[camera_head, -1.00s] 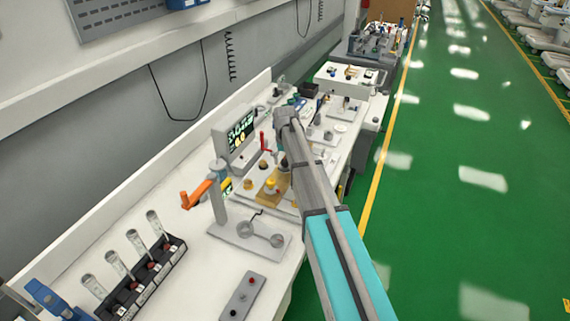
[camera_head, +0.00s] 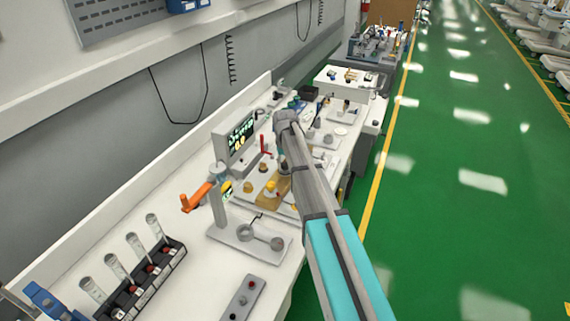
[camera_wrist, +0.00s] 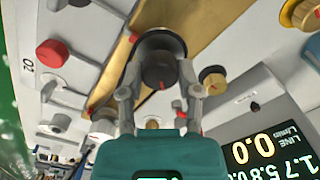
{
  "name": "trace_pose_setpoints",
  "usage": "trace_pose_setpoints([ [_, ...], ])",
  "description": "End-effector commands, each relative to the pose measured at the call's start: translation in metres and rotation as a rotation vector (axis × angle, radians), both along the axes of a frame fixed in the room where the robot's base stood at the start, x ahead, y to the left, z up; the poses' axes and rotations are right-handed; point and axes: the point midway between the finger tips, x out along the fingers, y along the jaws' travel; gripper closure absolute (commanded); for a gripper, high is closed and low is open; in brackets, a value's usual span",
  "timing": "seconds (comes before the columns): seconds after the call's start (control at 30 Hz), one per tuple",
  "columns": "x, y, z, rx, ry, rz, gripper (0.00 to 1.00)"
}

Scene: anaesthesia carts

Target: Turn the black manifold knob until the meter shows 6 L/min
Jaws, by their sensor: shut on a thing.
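The black manifold knob (camera_wrist: 160,65) stands on a brass-coloured strip in the wrist view, with a small red mark on its face. My gripper (camera_wrist: 160,86) has one finger on each side of the knob and is shut on it. The meter (camera_wrist: 262,145) at the lower right of the wrist view appears upside down. My arm hides the knob there.
A red knob (camera_wrist: 52,53) and brass knobs (camera_wrist: 212,80) sit near my fingers in the wrist view. In the head view, an orange handle (camera_head: 197,195), a grey stand and a rack of tubes (camera_head: 150,275) occupy the nearer bench. The green floor at right is clear.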

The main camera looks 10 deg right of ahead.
Motion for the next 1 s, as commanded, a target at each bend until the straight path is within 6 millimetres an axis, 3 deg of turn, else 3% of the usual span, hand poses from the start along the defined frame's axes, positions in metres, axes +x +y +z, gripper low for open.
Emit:
trace_pose_setpoints([
  [0.47,-0.0002,0.0,-0.0001,0.0,0.001,0.068,1.0],
  [0.5,-0.0002,-0.0001,-0.0001,0.0,0.001,0.068,0.5],
  [0.63,-0.0001,0.0,-0.0001,0.0,0.0,0.068,0.26],
  [0.67,-0.0001,0.0,-0.0001,0.0,0.0,0.068,0.21],
  [1.0,-0.0001,0.0,-0.0001,0.0,0.0,0.067,0.21],
])
